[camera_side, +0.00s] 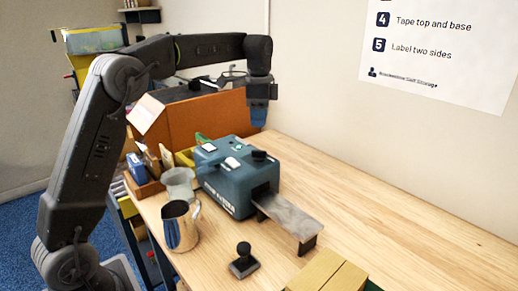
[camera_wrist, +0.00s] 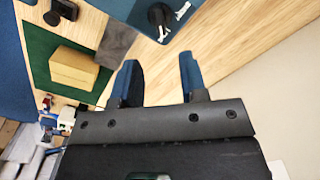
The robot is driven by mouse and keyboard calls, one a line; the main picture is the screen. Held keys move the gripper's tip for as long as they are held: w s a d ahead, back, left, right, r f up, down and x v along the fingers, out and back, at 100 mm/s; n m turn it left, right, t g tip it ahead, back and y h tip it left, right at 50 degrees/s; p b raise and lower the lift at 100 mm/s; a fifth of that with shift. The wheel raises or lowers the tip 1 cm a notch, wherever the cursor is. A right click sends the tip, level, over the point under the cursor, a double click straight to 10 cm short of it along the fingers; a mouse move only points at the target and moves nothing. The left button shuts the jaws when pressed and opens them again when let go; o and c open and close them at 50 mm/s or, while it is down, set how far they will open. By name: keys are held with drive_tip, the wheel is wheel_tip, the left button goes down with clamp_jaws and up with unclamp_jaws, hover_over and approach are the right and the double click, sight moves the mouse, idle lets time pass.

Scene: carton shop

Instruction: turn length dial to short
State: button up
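The teal tape machine (camera_side: 232,190) stands on the wooden bench, with a black round knob (camera_side: 259,155), probably the length dial, on its top. The top also has white tabs and a small green mark. In the wrist view, the machine's top (camera_wrist: 130,8) shows at the upper edge with the black knob (camera_wrist: 158,14). The dial's marks and setting cannot be read. My gripper (camera_side: 259,118) hangs above and behind the machine in the side view, apart from the knob. Its blue fingers are spread and empty in the wrist view (camera_wrist: 160,62).
A metal plate (camera_side: 290,215) extends from the machine's front. A steel pitcher (camera_side: 180,228), grey cup (camera_side: 178,184) and black-handled stamp (camera_side: 244,262) stand nearby. A carton (camera_side: 328,275) lies at the front. A large brown box (camera_side: 205,125) stands behind. The bench's right side is clear.

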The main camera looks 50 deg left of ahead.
sight(259, 155)
wheel_tip(259, 155, down, 10)
drive_tip(key=shift+r, duration=0.1)
idle(0.4)
clamp_jaws()
